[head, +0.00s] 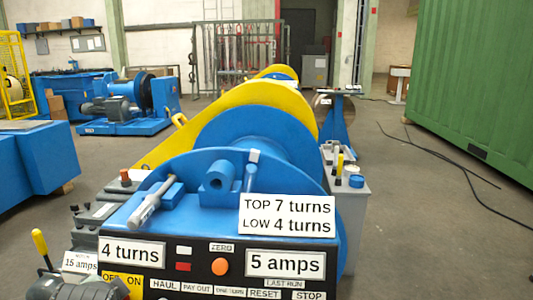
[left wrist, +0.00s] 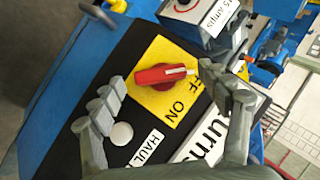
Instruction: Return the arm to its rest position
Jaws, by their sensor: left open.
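My left gripper (left wrist: 161,77) is open in the left wrist view, with one finger on each side of a red rotary switch (left wrist: 160,76). I see gaps between the fingers and the knob. The knob sits on a yellow OFF/ON plate (left wrist: 165,52), and its white-marked end points to the picture's right, toward lettering partly hidden by a finger. In the head view, the yellow plate (head: 124,281) shows at the lower left of the black control panel (head: 200,262). A dark grey shape beside it is probably my left gripper (head: 88,289). My right gripper is not in view.
The blue winch drum (head: 255,130) with its yellow guard (head: 170,147) stands behind the panel.

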